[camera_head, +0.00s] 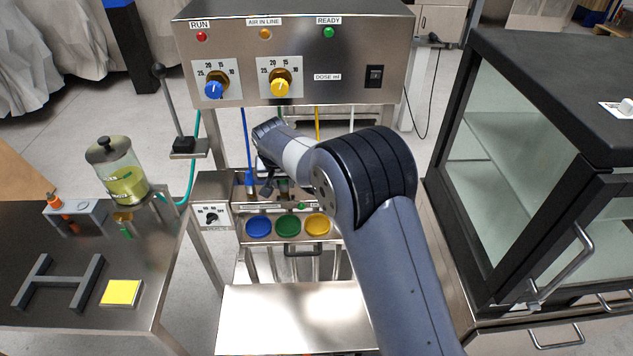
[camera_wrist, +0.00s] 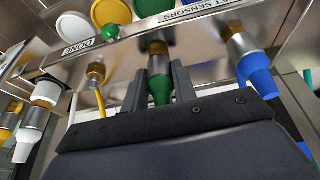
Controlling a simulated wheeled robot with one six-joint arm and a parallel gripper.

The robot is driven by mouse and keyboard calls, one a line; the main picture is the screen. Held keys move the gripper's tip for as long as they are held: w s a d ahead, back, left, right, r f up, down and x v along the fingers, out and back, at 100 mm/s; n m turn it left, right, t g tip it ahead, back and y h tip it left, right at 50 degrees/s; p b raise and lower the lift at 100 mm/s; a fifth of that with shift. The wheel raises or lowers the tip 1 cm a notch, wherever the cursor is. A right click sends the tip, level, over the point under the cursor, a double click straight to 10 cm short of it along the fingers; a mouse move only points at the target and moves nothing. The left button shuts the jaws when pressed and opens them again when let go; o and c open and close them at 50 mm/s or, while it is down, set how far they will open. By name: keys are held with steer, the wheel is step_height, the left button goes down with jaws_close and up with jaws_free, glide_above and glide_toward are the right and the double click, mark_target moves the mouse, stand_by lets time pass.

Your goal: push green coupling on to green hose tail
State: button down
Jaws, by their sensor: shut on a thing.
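In the wrist view my gripper (camera_wrist: 159,88) is shut on the green coupling (camera_wrist: 159,88), with one dark finger on each side of it. The coupling has a green sleeve and a metal collar (camera_wrist: 159,65). A brass-coloured fitting (camera_wrist: 157,47) shows in line with the collar, at the edge of the steel panel. I cannot tell how far the coupling sits over the hose tail, or whether they touch. In the head view my arm hides most of my gripper and the coupling.
In the wrist view a blue coupling (camera_wrist: 257,75) is on the right; a yellow hose (camera_wrist: 96,88) and a white coupling (camera_wrist: 46,93) are on the left. In the head view blue, green (camera_head: 288,226) and yellow discs line the panel below. A glass-sided cabinet (camera_head: 520,150) stands right.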

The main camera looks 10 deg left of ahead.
steer(key=shift+f, duration=0.15)
steer(key=c, duration=1.1)
jaws_free()
steer(key=shift+o, duration=0.5)
steer(key=shift+s+r, duration=0.1)
steer(key=shift+r, duration=0.2)
steer(key=shift+p+v, duration=0.85)
steer(key=shift+v, duration=1.2)
steer(key=b+v, duration=0.1)
steer(key=v, duration=0.9)
steer(key=shift+r, duration=0.35)
